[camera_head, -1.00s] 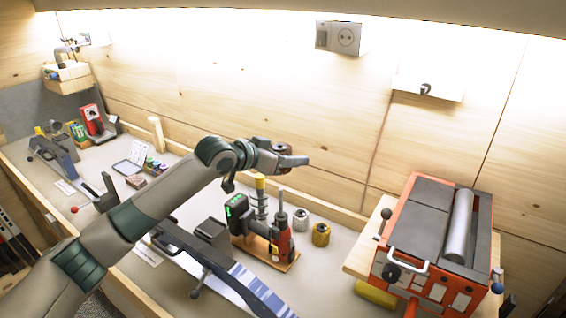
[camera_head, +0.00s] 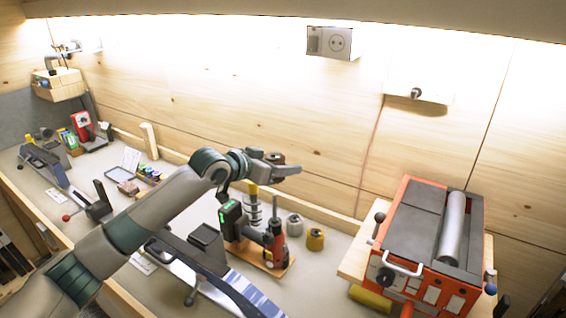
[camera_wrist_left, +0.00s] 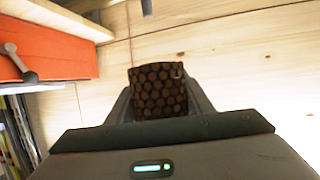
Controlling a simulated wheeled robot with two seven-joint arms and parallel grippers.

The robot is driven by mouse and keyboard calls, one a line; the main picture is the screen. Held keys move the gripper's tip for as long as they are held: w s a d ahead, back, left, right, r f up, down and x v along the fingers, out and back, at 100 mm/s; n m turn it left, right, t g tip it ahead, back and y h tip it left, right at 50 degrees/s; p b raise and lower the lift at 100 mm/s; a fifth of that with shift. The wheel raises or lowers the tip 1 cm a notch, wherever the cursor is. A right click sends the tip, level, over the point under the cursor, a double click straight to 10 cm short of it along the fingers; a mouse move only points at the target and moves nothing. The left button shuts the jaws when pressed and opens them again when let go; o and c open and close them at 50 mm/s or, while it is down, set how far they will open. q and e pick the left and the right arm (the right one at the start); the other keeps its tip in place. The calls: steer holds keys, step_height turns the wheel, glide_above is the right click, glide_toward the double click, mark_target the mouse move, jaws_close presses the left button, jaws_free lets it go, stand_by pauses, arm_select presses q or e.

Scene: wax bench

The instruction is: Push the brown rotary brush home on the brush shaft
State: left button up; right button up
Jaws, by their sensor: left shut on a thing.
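The brown rotary brush (camera_wrist_left: 158,92) sits between the fingers of my left gripper (camera_head: 280,169). In the left wrist view it is a dark brown cylinder with a rounded-cell pattern. In the head view the brush (camera_head: 276,158) shows partly behind the fingers. My left gripper is shut on it and holds it in the air above the bench. Below stands a red and black tool (camera_head: 274,232) on a wooden base, with an upright red part. I cannot tell for sure which part is the brush shaft. My right gripper is not in view.
A tool with a green display (camera_head: 229,213) and a yellow-topped coil (camera_head: 252,208) stand beside the red tool. A grey cylinder (camera_head: 294,226) and a gold one (camera_head: 315,240) stand to its right. An orange machine with a roller (camera_head: 405,245) is farther right.

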arm_select(q)
steer(key=shift+f+b, duration=0.75)
steer(key=shift+f, duration=1.25)
steer(key=shift+p, duration=0.55)
stand_by(0.6)
step_height(320, 180, down, 9)
steer(key=b, duration=0.5)
steer(key=shift+f, duration=0.15)
stand_by(3.8)
